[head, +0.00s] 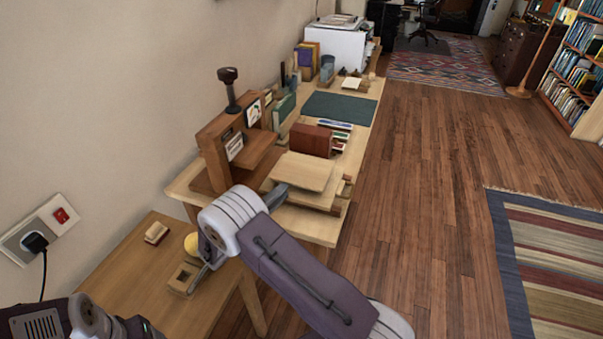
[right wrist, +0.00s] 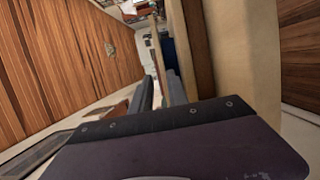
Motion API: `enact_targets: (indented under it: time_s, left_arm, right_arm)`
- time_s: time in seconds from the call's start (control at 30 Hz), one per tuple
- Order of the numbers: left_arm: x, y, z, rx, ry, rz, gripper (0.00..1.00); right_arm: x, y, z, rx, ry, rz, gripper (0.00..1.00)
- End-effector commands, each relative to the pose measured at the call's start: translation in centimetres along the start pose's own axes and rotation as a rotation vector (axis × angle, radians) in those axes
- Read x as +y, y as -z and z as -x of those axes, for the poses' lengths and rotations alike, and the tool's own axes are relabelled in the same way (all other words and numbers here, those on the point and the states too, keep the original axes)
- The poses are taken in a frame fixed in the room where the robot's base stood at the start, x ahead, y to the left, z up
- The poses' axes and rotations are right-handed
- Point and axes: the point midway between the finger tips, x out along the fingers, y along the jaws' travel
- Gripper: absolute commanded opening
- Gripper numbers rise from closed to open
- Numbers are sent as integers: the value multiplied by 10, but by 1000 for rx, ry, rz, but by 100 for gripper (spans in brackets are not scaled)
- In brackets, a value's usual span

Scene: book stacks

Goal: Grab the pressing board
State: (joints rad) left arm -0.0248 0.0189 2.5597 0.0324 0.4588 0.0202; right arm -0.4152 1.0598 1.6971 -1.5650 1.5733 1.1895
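The pressing board is most likely the flat pale wooden board (head: 302,171) at the near end of the long worktable, above another pale board (head: 318,200). In the head view my right gripper (head: 277,195) is at its near left corner. In the right wrist view a thin pale board edge (right wrist: 158,62) runs between the two fingers of my right gripper (right wrist: 159,92), which look closed against it. Whether the board is clear of what lies under it is hard to tell. My left arm shows at the lower left, but its fingers are out of view.
A wooden press (head: 222,150) with a dark knob stands left of the boards. A reddish-brown block (head: 310,140) and a green mat (head: 340,108) lie beyond. A lower side table (head: 130,270) holds small items. Wooden floor (head: 425,190) is clear on the right.

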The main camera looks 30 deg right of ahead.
Motion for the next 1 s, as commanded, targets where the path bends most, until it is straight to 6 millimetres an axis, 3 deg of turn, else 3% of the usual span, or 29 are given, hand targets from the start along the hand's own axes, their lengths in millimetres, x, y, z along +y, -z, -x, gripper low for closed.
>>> enact_targets:
  time_s: [0.2,0.5,0.7,0.73,0.8,1.0]
  left_arm:
    - [0,0,0,0,0,0,72]
    - [0,0,-1,0,0,0,72]
    - [0,0,-1,0,0,0,72]
    - [0,0,-1,0,0,0,72]
    - [0,0,-1,0,0,0,72]
    - [0,0,-1,0,0,0,72]
  right_arm:
    - [-1,0,-20,-2,0,1,20]
    - [-4,1,-65,-2,1,0,20]
    - [-4,1,-66,0,1,0,20]
    - [-4,1,-66,0,1,0,17]
    - [-4,1,-66,0,1,0,0]
    - [-4,1,-66,0,1,0,0]
